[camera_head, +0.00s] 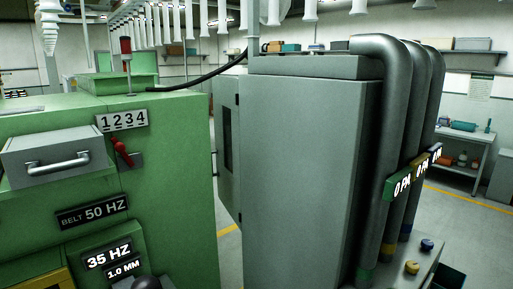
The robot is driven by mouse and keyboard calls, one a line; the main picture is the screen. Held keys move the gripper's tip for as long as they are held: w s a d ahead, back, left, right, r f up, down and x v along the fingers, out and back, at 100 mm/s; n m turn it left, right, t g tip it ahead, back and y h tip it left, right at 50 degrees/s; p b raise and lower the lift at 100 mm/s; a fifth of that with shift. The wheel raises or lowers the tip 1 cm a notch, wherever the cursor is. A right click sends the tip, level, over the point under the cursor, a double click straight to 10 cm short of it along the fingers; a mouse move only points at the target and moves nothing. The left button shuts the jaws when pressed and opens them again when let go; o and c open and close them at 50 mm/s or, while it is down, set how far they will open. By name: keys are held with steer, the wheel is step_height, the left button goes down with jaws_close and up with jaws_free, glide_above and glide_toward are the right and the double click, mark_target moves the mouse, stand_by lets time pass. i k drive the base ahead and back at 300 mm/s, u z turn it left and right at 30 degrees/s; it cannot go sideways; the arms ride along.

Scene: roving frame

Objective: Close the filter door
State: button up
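A tall grey cabinet (305,170) with thick grey pipes (372,150) on its right side stands in the middle; it looks like the filter unit. A narrow grey door panel (222,175) with a dark upright strip shows in the gap to its left. The panel sticks out from the cabinet's far left edge and looks swung open. Small hinge-like marks show where it meets the cabinet. The cabinet's opening is hidden from this side. My gripper is not in view.
A green machine (170,160) with a grey drawer (55,155), a red lever (122,152) and number plates stands at the left, leaving a narrow gap before the cabinet. A black hose (200,78) spans the gap above. A workbench (465,140) stands back right.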

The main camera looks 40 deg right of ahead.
mark_target(226, 89)
steer(key=z, duration=1.05)
steer(key=k, duration=1)
steer(key=u, duration=0.05)
steer(key=i, duration=0.8)
